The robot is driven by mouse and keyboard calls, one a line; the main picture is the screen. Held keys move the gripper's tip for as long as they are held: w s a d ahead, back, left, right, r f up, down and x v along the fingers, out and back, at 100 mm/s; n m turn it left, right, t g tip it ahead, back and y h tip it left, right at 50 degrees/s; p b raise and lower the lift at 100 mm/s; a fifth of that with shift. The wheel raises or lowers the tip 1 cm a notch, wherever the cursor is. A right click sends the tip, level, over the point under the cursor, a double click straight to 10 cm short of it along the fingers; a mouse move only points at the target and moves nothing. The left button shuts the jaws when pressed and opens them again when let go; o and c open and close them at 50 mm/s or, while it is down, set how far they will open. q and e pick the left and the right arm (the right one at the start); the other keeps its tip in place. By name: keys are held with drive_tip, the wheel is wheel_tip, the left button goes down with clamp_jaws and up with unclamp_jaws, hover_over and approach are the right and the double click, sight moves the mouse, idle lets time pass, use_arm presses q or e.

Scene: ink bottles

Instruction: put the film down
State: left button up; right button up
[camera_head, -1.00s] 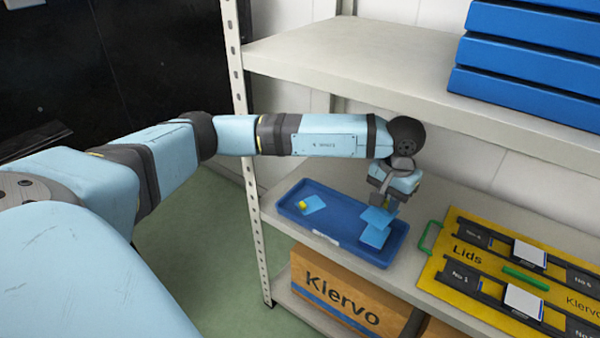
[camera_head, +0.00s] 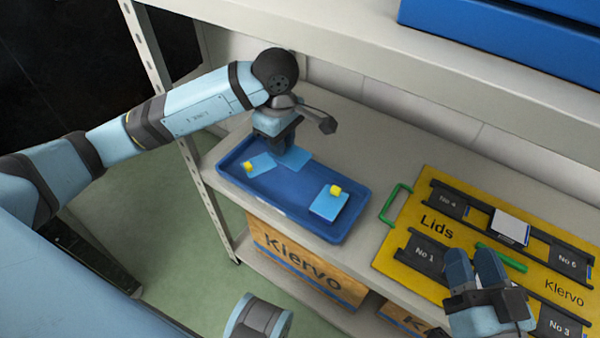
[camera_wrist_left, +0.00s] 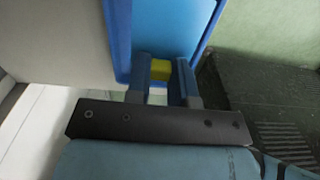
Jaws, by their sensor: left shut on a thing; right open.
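My left gripper (camera_head: 287,146) points down over the blue tray (camera_head: 232,178), shut on a film (camera_head: 297,158), a light blue sheet. In the left wrist view a yellow tab (camera_wrist_left: 161,70) sits between the fingers. The held film is low over the tray's back middle; I cannot tell whether it touches the floor. A second film (camera_head: 263,165) with a yellow tab lies at the tray's left, close beside it. A third film (camera_head: 326,208) with a yellow tab lies at the right end. My right gripper (camera_head: 474,268) is open above the yellow board.
The yellow "Lids" board (camera_head: 402,236) with green handles and black numbered holders lies right of the tray. A white-topped piece (camera_head: 510,227) sits on it. An upper shelf (camera_head: 330,45) with blue boxes (camera_head: 510,38) overhangs the back. A shelf post (camera_head: 150,60) stands at left.

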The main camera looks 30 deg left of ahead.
use_arm(q)
drive_tip(key=b, duration=0.2)
hover_over(283, 181)
wheel_tip(283, 181, down, 6)
drive_tip(key=shift+r, duration=0.15)
wheel_tip(283, 181, down, 4)
drive_tip(key=shift+f+b, duration=0.2)
drive_tip(key=shift+b, duration=0.65)
drive_tip(key=shift+r, duration=0.1)
use_arm(e)
drive_tip(key=f, duration=0.2)
drive_tip(key=f+g, duration=0.2)
drive_tip(key=f, duration=0.1)
drive_tip(key=shift+s+a+f+n, duration=0.1)
drive_tip(key=shift+a+f+n, duration=0.15)
drive_tip(key=shift+f+n, duration=0.1)
use_arm(q)
drive_tip(key=shift+f, duration=0.45)
drive_tip(key=o, duration=0.7)
drive_tip(key=shift+c, duration=0.2)
use_arm(e)
drive_tip(key=shift+w+d, duration=0.1)
drive_tip(key=shift+w, duration=0.1)
